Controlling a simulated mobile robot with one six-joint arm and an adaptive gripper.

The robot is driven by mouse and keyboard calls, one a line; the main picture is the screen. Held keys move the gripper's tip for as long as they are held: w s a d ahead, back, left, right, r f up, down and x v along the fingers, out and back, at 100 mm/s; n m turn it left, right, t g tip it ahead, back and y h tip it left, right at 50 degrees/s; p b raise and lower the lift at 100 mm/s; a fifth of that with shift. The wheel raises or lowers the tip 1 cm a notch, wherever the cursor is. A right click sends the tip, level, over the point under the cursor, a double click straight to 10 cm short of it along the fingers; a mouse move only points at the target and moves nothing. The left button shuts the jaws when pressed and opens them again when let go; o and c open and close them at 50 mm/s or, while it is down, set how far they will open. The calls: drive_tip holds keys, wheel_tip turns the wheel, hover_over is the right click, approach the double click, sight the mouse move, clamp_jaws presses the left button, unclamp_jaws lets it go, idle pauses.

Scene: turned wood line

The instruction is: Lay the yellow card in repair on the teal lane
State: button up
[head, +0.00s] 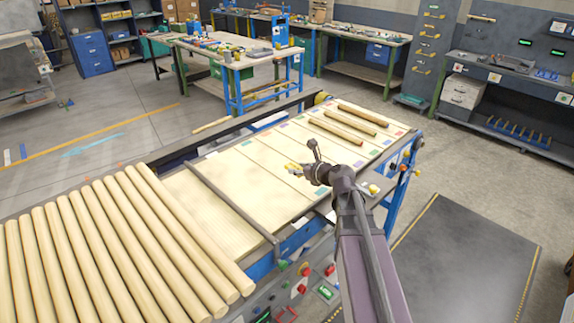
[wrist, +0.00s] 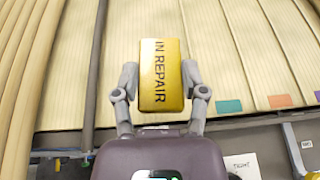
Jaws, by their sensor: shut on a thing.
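My gripper (wrist: 160,76) is shut on the yellow card (wrist: 160,60), with a finger at each long side. The card reads "IN REPAIR" and its face shows fully in the wrist view. In the head view my gripper (head: 308,167) holds the yellow card (head: 292,167) over the pale lanes of the line; its exact height above the boards is hard to tell. A teal tag (wrist: 229,106) marks the near end of a lane, to the right of and below the card in the wrist view. An orange tag (wrist: 280,101) marks the lane to its right.
Several turned wood rods (head: 120,240) lie side by side at the left. A dark bar (head: 232,202) crosses the line between them and the bare lanes. A few darker rods (head: 345,125) lie on the far right lanes. Work tables (head: 235,60) stand behind.

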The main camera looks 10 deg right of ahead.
drive_tip(key=shift+w+d+f, duration=0.1)
drive_tip(key=shift+w+d, duration=0.05)
drive_tip(key=shift+d, duration=0.05)
drive_tip(key=shift+a, duration=0.2)
drive_tip(key=shift+n+y, duration=0.3)
drive_tip(key=w+d+f+b, duration=0.1)
drive_tip(key=w+f+b, duration=0.1)
drive_tip(key=f+b, duration=0.2)
drive_tip(key=w+d+f+b, duration=0.2)
drive_tip(key=w+f+b, duration=0.1)
drive_tip(key=f+b, duration=0.1)
drive_tip(key=w+d+f+b, duration=0.1)
drive_tip(key=w+f+b, duration=0.1)
drive_tip(key=f+b, duration=0.2)
drive_tip(key=shift+w+d+f+b, duration=0.2)
drive_tip(key=shift+d+f+b, duration=0.1)
drive_tip(key=shift+b, duration=0.05)
drive_tip(key=shift+w, duration=0.1)
drive_tip(key=shift+g, duration=0.3)
drive_tip(key=w+a, duration=0.1)
drive_tip(key=w, duration=0.3)
drive_tip(key=w+f+b, duration=0.1)
drive_tip(key=w, duration=0.4)
drive_tip(key=w+a, duration=0.1)
drive_tip(key=w, duration=0.4)
drive_tip(key=shift+w+a+f, duration=0.1)
drive_tip(key=shift+a+f, duration=0.05)
drive_tip(key=shift+a, duration=0.2)
